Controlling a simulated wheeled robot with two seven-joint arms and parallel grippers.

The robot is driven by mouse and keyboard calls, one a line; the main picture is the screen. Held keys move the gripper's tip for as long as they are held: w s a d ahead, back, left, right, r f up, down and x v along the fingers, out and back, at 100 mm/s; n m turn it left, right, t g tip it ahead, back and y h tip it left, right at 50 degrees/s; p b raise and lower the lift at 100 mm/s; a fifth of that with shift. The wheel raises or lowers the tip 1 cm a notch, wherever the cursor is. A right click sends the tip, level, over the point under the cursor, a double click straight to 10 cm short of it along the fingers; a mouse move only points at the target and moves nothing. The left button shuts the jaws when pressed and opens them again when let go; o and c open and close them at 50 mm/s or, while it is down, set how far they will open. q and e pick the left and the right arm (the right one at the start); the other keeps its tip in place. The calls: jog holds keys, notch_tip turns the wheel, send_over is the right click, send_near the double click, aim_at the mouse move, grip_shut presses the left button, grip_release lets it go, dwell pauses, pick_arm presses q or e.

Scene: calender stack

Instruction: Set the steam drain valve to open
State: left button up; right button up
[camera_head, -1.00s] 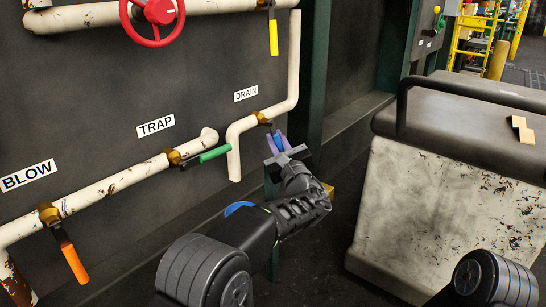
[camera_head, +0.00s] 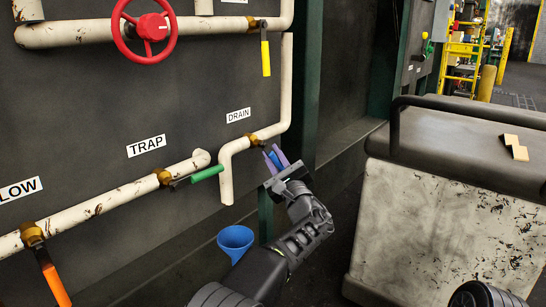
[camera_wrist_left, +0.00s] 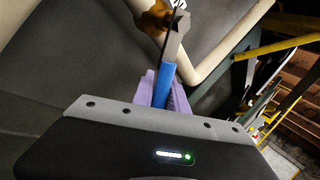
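The steam drain valve has a brass body (camera_head: 255,141) on the white pipe under the "DRAIN" label (camera_head: 238,115). Its blue handle (camera_head: 275,158) sticks out down and to the right, across the pipe's line. My left gripper (camera_head: 276,161) has purple fingers on both sides of this handle. In the left wrist view the blue handle (camera_wrist_left: 163,85) lies between the fingers (camera_wrist_left: 165,88) with no clear gap, so the gripper looks shut on it. The handle's lower end is hidden in the gripper. My right gripper is not in view.
A green handle (camera_head: 207,173) lies along the pipe near "TRAP". An orange handle (camera_head: 52,278) and a yellow handle (camera_head: 265,58) hang down. A red handwheel (camera_head: 146,28) is upper left. A blue funnel (camera_head: 235,240) stands below the drain. A grey cabinet (camera_head: 430,220) is at right.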

aim_at(278, 165)
pick_arm(q)
jog(key=o, duration=0.4)
jog(key=shift+c, duration=0.2)
jog(key=p+v, duration=0.1)
jog(key=v, duration=0.6)
jog(key=shift+s+d+f, duration=0.1)
jog(key=shift+s+d, duration=0.05)
jog(key=shift+s, duration=0.25)
